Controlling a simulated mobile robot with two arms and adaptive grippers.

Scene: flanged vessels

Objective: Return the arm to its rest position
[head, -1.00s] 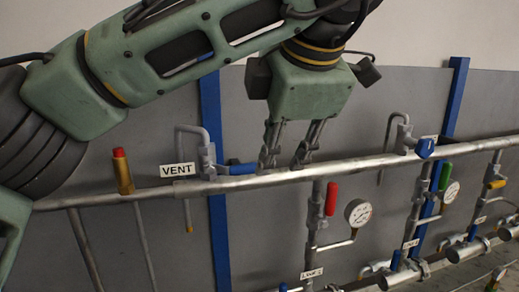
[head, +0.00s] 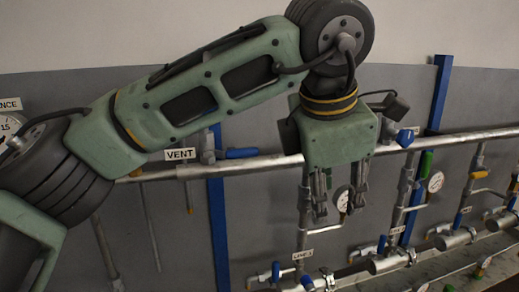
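My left arm (head: 215,90) comes in from the left, grey-green, and crosses the upper part of the head view. My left gripper (head: 338,193) hangs from it with its fingers pointing down. The two fingers are apart with nothing between them, so it is open. It appears in front of the long horizontal pipe (head: 240,165), near a vertical branch pipe and a pressure gauge (head: 342,199) that it partly covers. Contact with them cannot be told from this view. My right gripper is not in view.
A blue-handled valve (head: 241,153) sits beside the VENT label (head: 180,154), its handle level. Blue posts (head: 217,225) stand behind the pipe. More branches with valves and another gauge (head: 435,182) fill the right. The wall above the pipe is bare.

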